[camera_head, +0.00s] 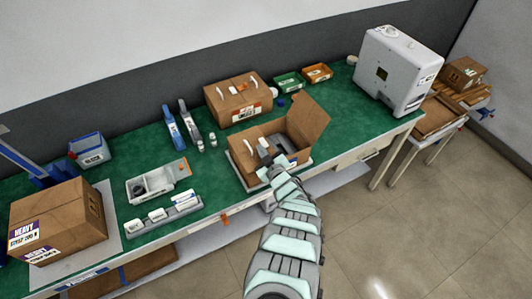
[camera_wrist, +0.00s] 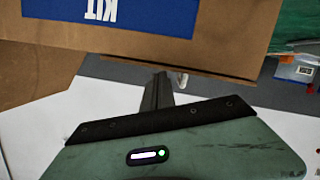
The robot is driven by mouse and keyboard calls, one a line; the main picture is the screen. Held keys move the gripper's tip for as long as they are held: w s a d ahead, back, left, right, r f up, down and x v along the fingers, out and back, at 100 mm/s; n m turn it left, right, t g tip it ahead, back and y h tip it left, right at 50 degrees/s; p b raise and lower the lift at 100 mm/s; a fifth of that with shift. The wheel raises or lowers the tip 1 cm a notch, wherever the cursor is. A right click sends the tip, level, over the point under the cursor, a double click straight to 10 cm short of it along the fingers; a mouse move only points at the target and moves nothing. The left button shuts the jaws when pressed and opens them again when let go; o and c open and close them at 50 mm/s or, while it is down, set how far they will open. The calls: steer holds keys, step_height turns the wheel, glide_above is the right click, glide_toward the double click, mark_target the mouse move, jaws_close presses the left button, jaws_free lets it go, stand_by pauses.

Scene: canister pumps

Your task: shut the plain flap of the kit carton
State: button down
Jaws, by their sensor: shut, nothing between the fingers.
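The kit carton (camera_head: 256,136) stands open on the green bench in the head view. A plain brown flap (camera_head: 309,121) stands raised and tilted outward on its right side. My gripper (camera_head: 264,154) is shut and empty at the front of the carton, overlapping its opening in this view. In the wrist view, the carton's cardboard with a blue KIT label (camera_wrist: 100,12), upside down, fills the top. My shut fingers (camera_wrist: 160,88) point toward its lower edge; I cannot tell if they touch it. Part of the carton's inside is hidden by my arm.
A closed carton (camera_head: 238,101) stands behind. Green (camera_head: 289,82) and orange (camera_head: 317,73) bins sit at the back. A white machine (camera_head: 398,68) stands on the right. A grey tray (camera_head: 163,217) and a HEAVY carton (camera_head: 58,222) are on the left. Bare green bench shows right of the flap.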

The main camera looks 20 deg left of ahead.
steer(key=shift+w+d+f+b, duration=0.1)
steer(key=shift+f+b, duration=0.3)
steer(key=shift+f, duration=0.1)
stand_by(0.3)
step_height(320, 180, up, 5)
steer(key=p, duration=0.4)
steer(key=shift+d, duration=0.1)
steer(key=p+v, duration=0.5)
steer(key=v, duration=0.4)
steer(key=shift+d+f, duration=0.15)
steer(key=shift+d, duration=0.35)
steer(key=shift+d, duration=0.1)
